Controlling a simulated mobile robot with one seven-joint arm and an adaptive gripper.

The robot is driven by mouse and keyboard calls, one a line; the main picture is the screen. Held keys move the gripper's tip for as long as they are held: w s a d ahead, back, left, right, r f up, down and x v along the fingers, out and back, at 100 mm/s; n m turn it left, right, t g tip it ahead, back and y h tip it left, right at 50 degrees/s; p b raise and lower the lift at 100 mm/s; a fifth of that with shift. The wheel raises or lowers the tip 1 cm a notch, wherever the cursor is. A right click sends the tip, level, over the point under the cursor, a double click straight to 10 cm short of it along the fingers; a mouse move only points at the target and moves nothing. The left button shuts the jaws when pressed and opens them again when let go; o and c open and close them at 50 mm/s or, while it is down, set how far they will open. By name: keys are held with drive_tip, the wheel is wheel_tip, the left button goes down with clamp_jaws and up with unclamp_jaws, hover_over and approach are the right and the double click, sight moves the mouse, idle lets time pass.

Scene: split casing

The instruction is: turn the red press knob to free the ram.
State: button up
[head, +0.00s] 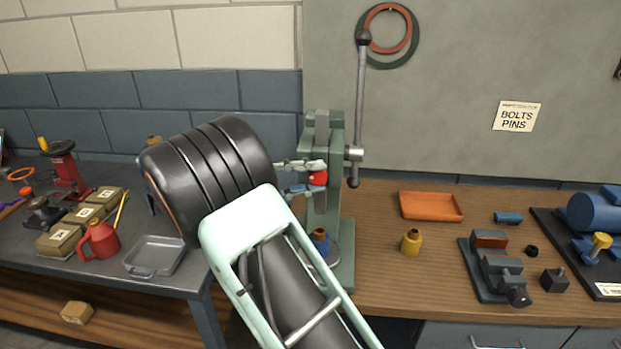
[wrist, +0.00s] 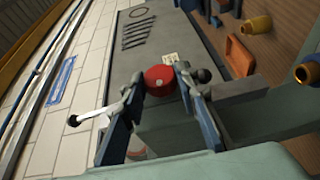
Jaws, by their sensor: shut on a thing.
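The red press knob (head: 318,179) sits on the front of the green arbor press (head: 344,262). In the wrist view the knob (wrist: 160,77) is a round red disc with a small pale mark on its face. My gripper (head: 305,179) reaches it from the left in the head view. In the wrist view my gripper (wrist: 159,86) has its two blue fingers on either side of the knob, shut on it. The grey ram (head: 321,200) stands upright in the press. A blue part with a brass-coloured top (head: 320,238) stands below it. My arm hides part of the press base.
The press lever (head: 360,95) stands up with a black ball on top. A brass bushing (head: 411,243), an orange tray (head: 431,206) and a vise (head: 493,268) are on the wooden bench to the right. A red can (head: 101,240) and grey tray (head: 156,256) are at left.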

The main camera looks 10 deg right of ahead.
idle(0.4)
drive_tip(key=o, duration=1.1)
drive_tip(key=a, duration=0.8)
drive_tip(key=s+a, duration=0.1)
drive_tip(key=a, duration=0.3)
drive_tip(key=shift+f, duration=0.1)
drive_tip(key=shift+d, duration=0.1)
